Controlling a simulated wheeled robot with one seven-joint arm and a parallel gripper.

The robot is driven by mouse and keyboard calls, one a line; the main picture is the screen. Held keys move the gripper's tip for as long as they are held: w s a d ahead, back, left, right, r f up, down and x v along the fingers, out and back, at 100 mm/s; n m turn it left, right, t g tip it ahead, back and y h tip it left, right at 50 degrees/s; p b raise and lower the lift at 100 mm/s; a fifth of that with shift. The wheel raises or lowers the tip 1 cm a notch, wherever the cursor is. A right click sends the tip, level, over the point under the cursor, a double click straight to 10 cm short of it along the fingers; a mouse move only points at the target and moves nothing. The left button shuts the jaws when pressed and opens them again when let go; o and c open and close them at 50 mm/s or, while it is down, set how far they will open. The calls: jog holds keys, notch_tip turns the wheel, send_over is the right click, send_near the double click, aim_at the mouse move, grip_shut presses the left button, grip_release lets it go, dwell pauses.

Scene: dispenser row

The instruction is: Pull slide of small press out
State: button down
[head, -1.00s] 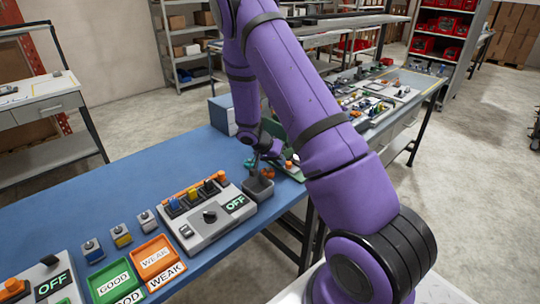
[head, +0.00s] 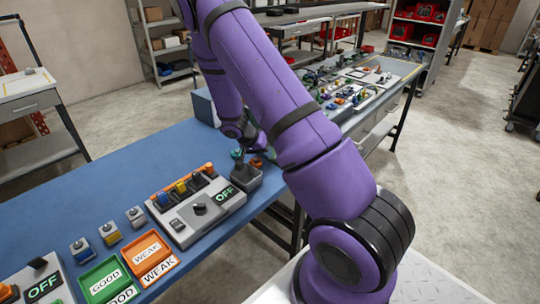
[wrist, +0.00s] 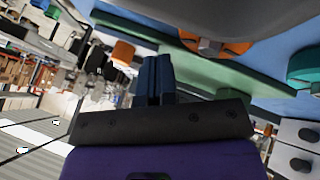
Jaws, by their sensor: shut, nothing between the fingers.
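My gripper (wrist: 155,80) shows in the wrist view with its two dark fingers together and nothing between them. In the head view my arm hides most of it, at the far right part of the blue bench. Close beyond the fingers in the wrist view is a green plate (wrist: 215,75) with a teal knob (wrist: 305,68), an orange ring around a bolt (wrist: 215,45), and a grey body above. I cannot tell for sure which part is the small press or its slide, or whether the fingers touch it.
A dark grey box (head: 247,180) stands near the bench's front edge. A grey control unit marked OFF (head: 200,210), several small button boxes and GOOD (head: 104,279) and WEAK (head: 149,256) trays lie to the left. The blue bench top (head: 110,185) is clear behind them.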

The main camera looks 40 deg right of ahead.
jog(key=v, duration=1)
jog(key=shift+w+a, duration=0.15)
jog(key=shift+w, duration=0.25)
jog(key=shift+r, duration=0.1)
jog(key=s+a+r+n+t+y, duration=0.1)
jog(key=s+a+r+n, duration=0.2)
jog(key=r, duration=0.4)
jog(key=s+a+r+t+y, duration=0.1)
jog(key=s+a+r+y, duration=0.2)
jog(key=r, duration=0.4)
jog(key=s+a+r+n+t, duration=0.1)
jog(key=s+a+r+n, duration=0.15)
jog(key=s+r, duration=0.35)
jog(key=s+a+r+n+t+y, duration=0.1)
jog(key=s+a+r+n+t, duration=0.1)
jog(key=s, duration=0.6)
jog(key=s+a+r+n+t+y, duration=0.2)
jog(key=s+a+r+n, duration=0.3)
jog(key=s+r, duration=0.3)
jog(key=shift+s+a+t, duration=0.4)
jog(key=shift+s+a, duration=0.3)
jog(key=shift+a, duration=0.2)
